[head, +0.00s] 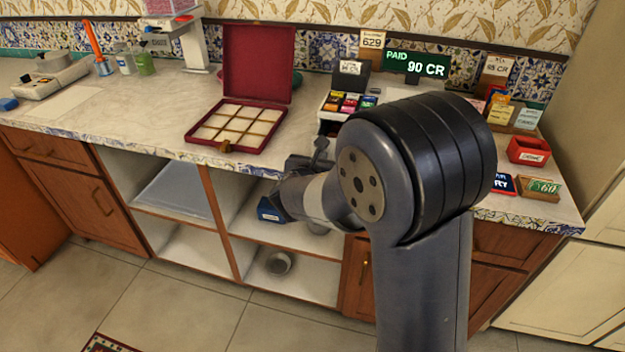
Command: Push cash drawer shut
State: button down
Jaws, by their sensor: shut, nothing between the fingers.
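The cash register (329,107) with coloured keys stands on the counter right of centre. The green PAID 90 CR display (416,65) is behind it. I cannot pick out the cash drawer or tell how far open it is; my arm covers the register's lower right and the counter in front. My gripper (319,150) is small and partly hidden by my wrist, at the counter's front edge just below and left of the register. It is shut and holds nothing. Whether it touches anything is not clear.
An open red box (187,135) with a gridded inside lies left of the register. Open shelves (190,250) are under the counter, with a blue item (269,210) by my wrist. The left counter has free room.

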jog(key=w+d, duration=0.1)
jog(key=w, duration=0.4)
jog(key=w+d, duration=0.1)
jog(key=w, duration=0.1)
jog(key=shift+w+d, duration=0.3)
jog(key=shift+w, duration=0.05)
jog(key=shift+w+r, duration=0.1)
jog(key=shift+r, duration=0.1)
